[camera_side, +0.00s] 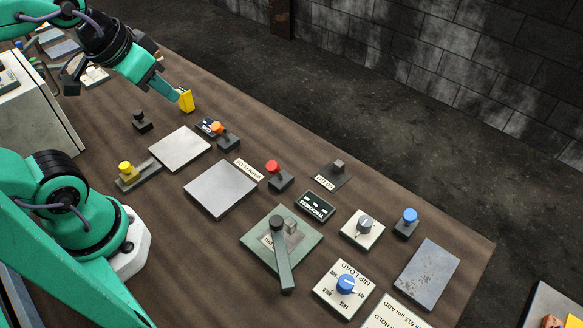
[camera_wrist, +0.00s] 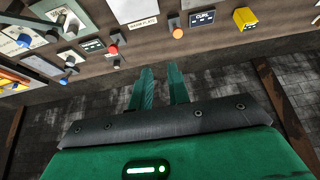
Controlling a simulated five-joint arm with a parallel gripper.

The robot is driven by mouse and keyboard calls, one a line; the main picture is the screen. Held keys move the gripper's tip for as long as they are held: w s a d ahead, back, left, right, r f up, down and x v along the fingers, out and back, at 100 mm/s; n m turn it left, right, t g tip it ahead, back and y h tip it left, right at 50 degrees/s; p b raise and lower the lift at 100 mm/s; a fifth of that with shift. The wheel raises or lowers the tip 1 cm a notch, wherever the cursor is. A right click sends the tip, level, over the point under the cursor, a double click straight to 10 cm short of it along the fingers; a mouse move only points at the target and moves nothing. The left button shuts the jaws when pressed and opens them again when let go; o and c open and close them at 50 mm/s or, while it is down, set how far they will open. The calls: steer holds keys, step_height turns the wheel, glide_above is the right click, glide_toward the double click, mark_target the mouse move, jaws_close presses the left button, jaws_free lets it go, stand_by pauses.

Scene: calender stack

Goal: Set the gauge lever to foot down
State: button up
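The gauge (camera_side: 309,242) is a square green plate lying on the bench. Its dark grey lever (camera_side: 283,262) runs from a round pivot at the plate's middle toward the front edge, where its far end overhangs. A small grey block stands beside the pivot. In the wrist view, what looks like the gauge's lever (camera_wrist: 73,25) is small at the top left; its angle is hard to read. My gripper (camera_side: 172,94) is raised above the far left part of the bench, well away from the gauge. In the wrist view its two green fingers (camera_wrist: 161,88) are apart, with nothing between them.
A yellow block (camera_side: 186,101) shows close to my fingertips in the side view. Orange (camera_side: 217,127), red (camera_side: 272,166) and blue (camera_side: 410,215) knobs stand along the back. The thickness display (camera_side: 315,206) and NIP LOAD dial (camera_side: 346,285) flank the gauge. A pale plate (camera_side: 221,188) lies left of it.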

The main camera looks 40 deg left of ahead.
jaws_close()
steer(key=w+d+f+m+g, duration=0.2)
steer(key=d+f+m, duration=0.2)
steer(key=m, duration=1.2)
steer(key=w+d+f+m+g, duration=0.2)
steer(key=d+f+m, duration=0.3)
steer(key=d+m, duration=0.5)
steer(key=m, duration=0.7)
steer(key=shift+w+d+f+g, duration=0.25)
steer(key=shift+w+d+g, duration=0.05)
steer(key=shift+w+g, duration=0.1)
steer(key=shift+f, duration=0.15)
